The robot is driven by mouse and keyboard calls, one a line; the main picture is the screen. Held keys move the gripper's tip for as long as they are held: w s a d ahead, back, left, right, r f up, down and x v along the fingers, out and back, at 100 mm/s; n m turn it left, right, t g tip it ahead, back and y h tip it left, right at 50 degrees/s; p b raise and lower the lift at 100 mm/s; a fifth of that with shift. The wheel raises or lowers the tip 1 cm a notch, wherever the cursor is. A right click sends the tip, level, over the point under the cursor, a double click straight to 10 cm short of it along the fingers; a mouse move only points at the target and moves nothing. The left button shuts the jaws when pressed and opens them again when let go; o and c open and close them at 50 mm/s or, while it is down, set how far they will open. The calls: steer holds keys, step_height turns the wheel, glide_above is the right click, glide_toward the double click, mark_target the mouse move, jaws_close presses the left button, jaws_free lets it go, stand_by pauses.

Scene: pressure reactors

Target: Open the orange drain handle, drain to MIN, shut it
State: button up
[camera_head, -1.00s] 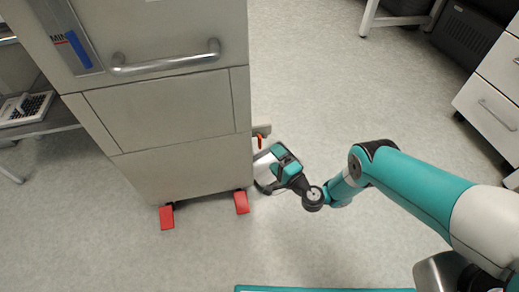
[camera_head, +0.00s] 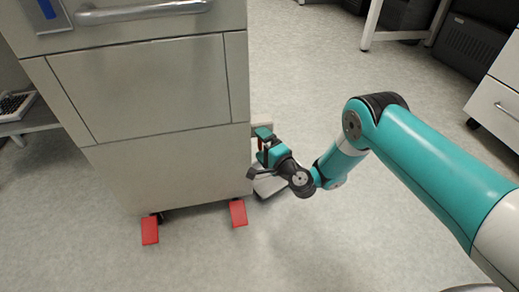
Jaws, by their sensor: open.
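The grey reactor cabinet (camera_head: 165,160) fills the left of the head view. The orange drain handle sits low at its right side and is now almost wholly hidden by my gripper; its exact angle cannot be seen. My gripper (camera_head: 258,153) is open at that spot, with its fingers close to the cabinet's right edge. Whether the fingers touch the handle cannot be told. The level gauge (camera_head: 48,10) shows only its lower end at the top left, with a blue column in it. The MIN mark is out of view.
A metal bar handle (camera_head: 145,11) crosses the cabinet's upper front. Red feet (camera_head: 150,230) (camera_head: 238,213) stick out at its base. White drawers (camera_head: 500,110) stand at the right; the floor between is clear.

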steer(key=shift+x, duration=0.85)
steer(key=shift+d+r, duration=0.1)
steer(key=shift+c, duration=0.2)
steer(key=c, duration=0.9)
steer(key=shift+r+n+p, duration=0.25)
steer(key=shift+n+p, duration=0.05)
steer(key=shift+p, duration=0.1)
steer(key=shift+n+h+p, duration=0.3)
steer(key=shift+p, duration=0.15)
steer(key=shift+f+n+g+p, duration=0.25)
steer(key=shift+n+g+p, duration=0.05)
steer(key=shift+n, duration=0.2)
steer(key=o, duration=0.9)
